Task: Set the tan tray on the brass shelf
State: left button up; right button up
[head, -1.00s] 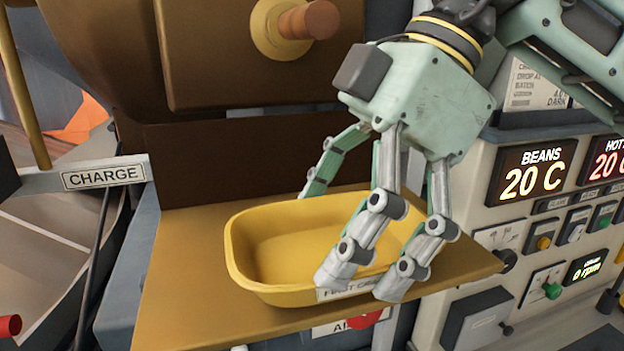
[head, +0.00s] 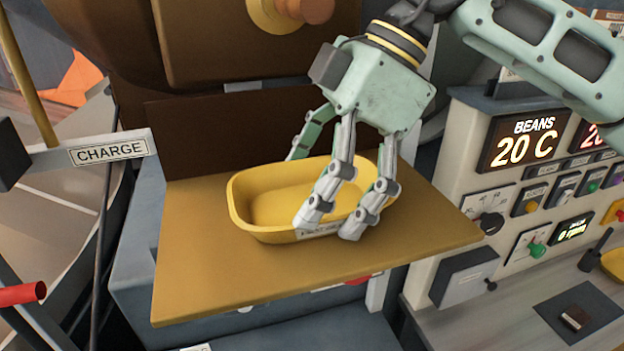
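The tan tray (head: 262,207), a yellow-tan oval tub with a white label on its near wall, is upright and level at the middle of the brass shelf (head: 205,270). It looks to rest on the shelf, though a small gap under it cannot be ruled out. My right gripper (head: 312,190) reaches down from the upper right and spans the tray crosswise. Two fingers press along the near wall, partly covering the label, and one finger is at the far rim. The tray's inside looks empty where it shows. My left gripper is not in view.
A brown housing with a round knob (head: 285,12) overhangs behind the shelf. A CHARGE sign (head: 108,152) on a bracket stands left. A control panel (head: 480,170) with displays and knobs is right. The shelf is bare left of the tray and in front of it.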

jog(key=o, duration=1)
jog(key=shift+w+a, duration=0.1)
jog(key=shift+r, duration=0.1)
jog(key=b+v, duration=0.1)
jog(key=v, duration=1.1)
jog(key=shift+b, duration=0.3)
